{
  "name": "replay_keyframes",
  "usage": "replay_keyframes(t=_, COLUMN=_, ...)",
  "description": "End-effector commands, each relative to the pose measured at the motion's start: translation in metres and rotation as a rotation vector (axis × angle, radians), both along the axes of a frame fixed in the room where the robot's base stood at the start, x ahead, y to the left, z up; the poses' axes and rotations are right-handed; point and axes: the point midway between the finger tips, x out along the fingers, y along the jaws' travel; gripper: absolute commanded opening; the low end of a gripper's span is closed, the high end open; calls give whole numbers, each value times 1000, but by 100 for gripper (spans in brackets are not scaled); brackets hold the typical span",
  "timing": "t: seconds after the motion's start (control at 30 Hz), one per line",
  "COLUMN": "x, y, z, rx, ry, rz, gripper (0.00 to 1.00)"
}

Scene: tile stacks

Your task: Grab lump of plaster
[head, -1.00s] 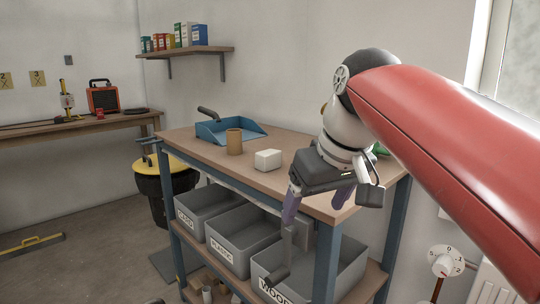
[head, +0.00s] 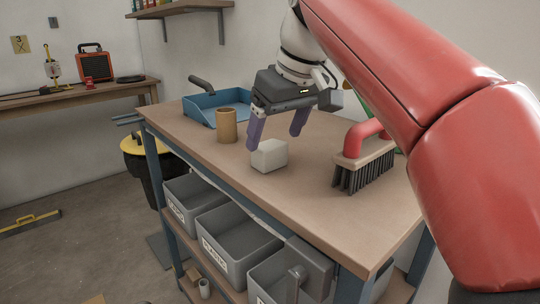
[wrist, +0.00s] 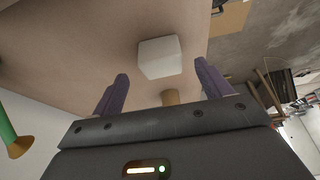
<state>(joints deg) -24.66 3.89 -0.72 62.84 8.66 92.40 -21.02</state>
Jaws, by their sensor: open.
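The lump of plaster (head: 269,156) is a small white block on the wooden table top, right of a brown cylinder. My gripper (head: 274,141) is above and just behind it, with purple fingers spread apart and nothing between them. In the wrist view the plaster (wrist: 160,57) lies on the table beyond the fingertips, between the lines of the two fingers (wrist: 162,72). It appears apart from both fingers.
The brown cylinder (head: 227,126) stands close left of the plaster. A blue dustpan (head: 218,106) is behind it. A red-handled brush (head: 364,160) stands to the right. Grey bins (head: 240,250) sit on the shelf below. The table front (head: 330,220) is clear.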

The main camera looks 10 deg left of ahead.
Motion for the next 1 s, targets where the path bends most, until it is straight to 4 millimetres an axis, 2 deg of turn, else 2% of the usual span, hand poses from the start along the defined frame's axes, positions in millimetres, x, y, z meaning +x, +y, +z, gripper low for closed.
replay_keyframes(t=0.1, x=4, y=7, z=-19, rx=-2, ry=2, rz=1, gripper=77)
replay_keyframes(t=0.3, x=10, y=14, z=-41, rx=-1, ry=1, rz=0, gripper=77)
replay_keyframes(t=0.6, x=11, y=16, z=-43, rx=0, ry=-1, rz=-1, gripper=76)
replay_keyframes(t=0.9, x=11, y=15, z=-43, rx=0, ry=0, rz=-1, gripper=37)
replay_keyframes(t=1.0, x=11, y=15, z=-42, rx=0, ry=-1, rz=-1, gripper=27)
